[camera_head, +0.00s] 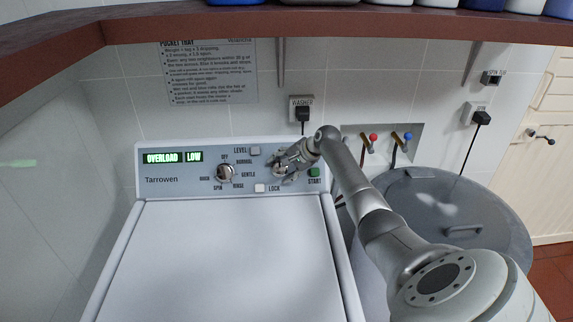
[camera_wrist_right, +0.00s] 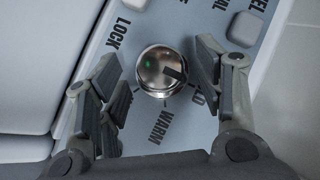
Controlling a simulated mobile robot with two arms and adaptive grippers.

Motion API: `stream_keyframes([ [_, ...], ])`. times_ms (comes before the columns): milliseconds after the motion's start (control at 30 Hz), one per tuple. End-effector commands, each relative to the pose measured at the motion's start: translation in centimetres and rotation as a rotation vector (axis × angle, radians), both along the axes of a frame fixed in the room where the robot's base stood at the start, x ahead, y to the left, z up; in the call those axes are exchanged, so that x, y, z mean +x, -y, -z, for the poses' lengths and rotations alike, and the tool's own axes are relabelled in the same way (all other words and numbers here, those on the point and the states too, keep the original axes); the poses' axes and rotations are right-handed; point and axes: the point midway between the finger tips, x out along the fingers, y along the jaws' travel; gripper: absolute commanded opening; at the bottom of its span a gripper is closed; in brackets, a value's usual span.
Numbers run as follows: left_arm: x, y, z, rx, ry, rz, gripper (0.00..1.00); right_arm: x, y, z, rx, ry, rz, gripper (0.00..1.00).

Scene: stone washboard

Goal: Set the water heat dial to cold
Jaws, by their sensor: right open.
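The water heat dial (camera_wrist_right: 162,70) is a round shiny metal knob on the washer's grey panel. In the right wrist view, "WARM" (camera_wrist_right: 161,127) is printed below it, and a label ending in "LD" (camera_wrist_right: 207,96) is partly hidden by a finger. A dark mark on the knob's face lies right of its centre; I cannot tell exactly which label it points at. My right gripper (camera_head: 284,166) is at the panel's right part, hiding the dial in the head view. Its open fingers stand on either side of the knob, with visible gaps. My left gripper is out of view.
The washer (camera_head: 225,250) has another dial (camera_head: 225,173), a green START button (camera_head: 314,172) and a display (camera_head: 172,158) reading "OVERLOAD LOW". A lidded metal tub (camera_head: 470,205) stands right. A brown shelf (camera_head: 330,22) runs overhead.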

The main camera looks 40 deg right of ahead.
Motion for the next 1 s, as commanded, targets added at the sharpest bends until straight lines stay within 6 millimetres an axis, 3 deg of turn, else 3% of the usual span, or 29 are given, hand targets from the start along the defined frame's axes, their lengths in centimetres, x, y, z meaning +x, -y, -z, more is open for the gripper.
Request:
stream_keyframes([
  [267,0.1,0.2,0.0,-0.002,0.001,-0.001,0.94,-1.6,0.4,-1.7,-0.004,0.001,0.0,0.62],
  [700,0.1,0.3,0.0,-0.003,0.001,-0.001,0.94,-6.6,1.1,-7.1,-0.003,-0.001,0.0,0.62],
  [1000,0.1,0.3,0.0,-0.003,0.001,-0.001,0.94,-8.0,1.2,-8.6,0.0,-0.002,-0.001,0.62],
])
